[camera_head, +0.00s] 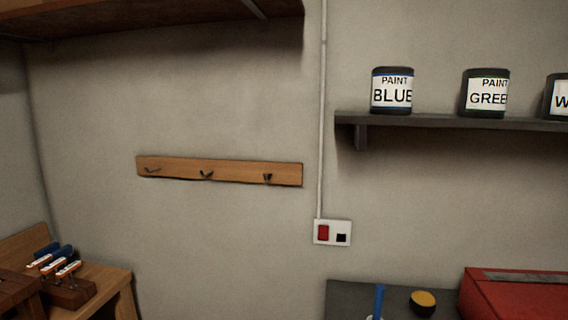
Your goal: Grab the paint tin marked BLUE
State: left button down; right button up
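The paint tin marked BLUE (392,91) stands upright on a dark wall shelf (430,121), near the shelf's left end. It is a dark tin with a white label and thin blue bands. To its right on the same shelf stands a tin marked GREEN (485,93), its last letter partly out of sight round the side. A third tin (558,97), its label starting with W, is cut off by the right edge. Neither of my grippers shows in the head view.
A wooden rail with hooks (220,170) and a switch plate (332,232) are on the wall. Below right are a dark surface (350,296), a round yellow-topped item (423,302) and a red box (515,295). A wooden bench (105,285) holding tools stands at lower left. A wooden shelf (150,18) overhangs upper left.

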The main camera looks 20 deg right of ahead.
aim_at(392, 87)
jog(key=k+l+z, duration=1)
jog(key=l, duration=0.25)
jog(key=i, duration=0.05)
